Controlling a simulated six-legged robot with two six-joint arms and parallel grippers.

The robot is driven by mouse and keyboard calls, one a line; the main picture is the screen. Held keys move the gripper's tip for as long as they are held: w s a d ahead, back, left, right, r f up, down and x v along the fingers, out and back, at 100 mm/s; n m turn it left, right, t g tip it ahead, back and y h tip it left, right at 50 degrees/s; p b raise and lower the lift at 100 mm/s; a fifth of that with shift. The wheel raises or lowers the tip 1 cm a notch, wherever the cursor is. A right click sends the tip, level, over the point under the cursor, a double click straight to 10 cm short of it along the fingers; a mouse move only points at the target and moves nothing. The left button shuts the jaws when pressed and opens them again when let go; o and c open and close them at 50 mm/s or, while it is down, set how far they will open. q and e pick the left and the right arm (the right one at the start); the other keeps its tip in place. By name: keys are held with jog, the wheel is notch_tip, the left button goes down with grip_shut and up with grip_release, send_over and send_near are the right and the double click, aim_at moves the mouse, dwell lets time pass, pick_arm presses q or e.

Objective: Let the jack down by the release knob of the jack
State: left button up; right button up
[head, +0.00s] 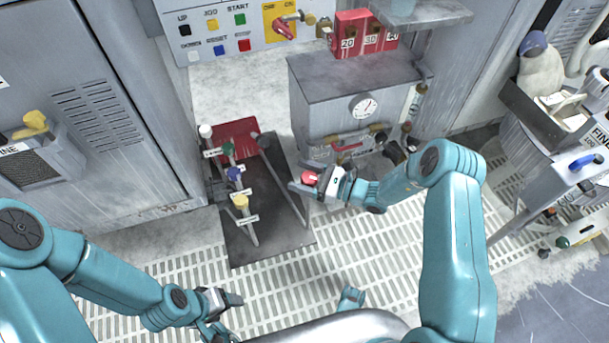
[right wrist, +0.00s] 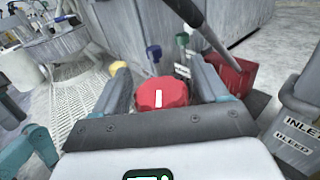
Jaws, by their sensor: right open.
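A red knob (head: 309,178) with a white mark on its face sits between the fingers of my right gripper (head: 302,177). It also shows in the right wrist view (right wrist: 162,94), between the two open fingers; I cannot tell whether either touches it. The jack's red body (head: 236,134) lies on a dark plate (head: 255,240) in the floor, with a dark bar beside it. The knob's mounting is hidden behind the gripper, so I cannot tell how it joins the jack. My left gripper (head: 227,312) is open and empty low over the grating.
Levers with white, green, blue and yellow knobs (head: 240,201) stand left of my right gripper. A grey cabinet with a gauge (head: 363,106) stands just behind it. A tall grey cabinet (head: 90,100) is at the left. The floor grating (head: 390,255) in front is clear.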

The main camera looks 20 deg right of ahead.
jog(key=shift+s+d, duration=0.2)
jog(key=shift+d, duration=0.15)
jog(key=p+v, duration=0.3)
jog(key=v, duration=1.2)
jog(key=shift+s+d+p, duration=0.2)
jog(key=shift+s+p, duration=0.05)
jog(key=shift+p, duration=0.05)
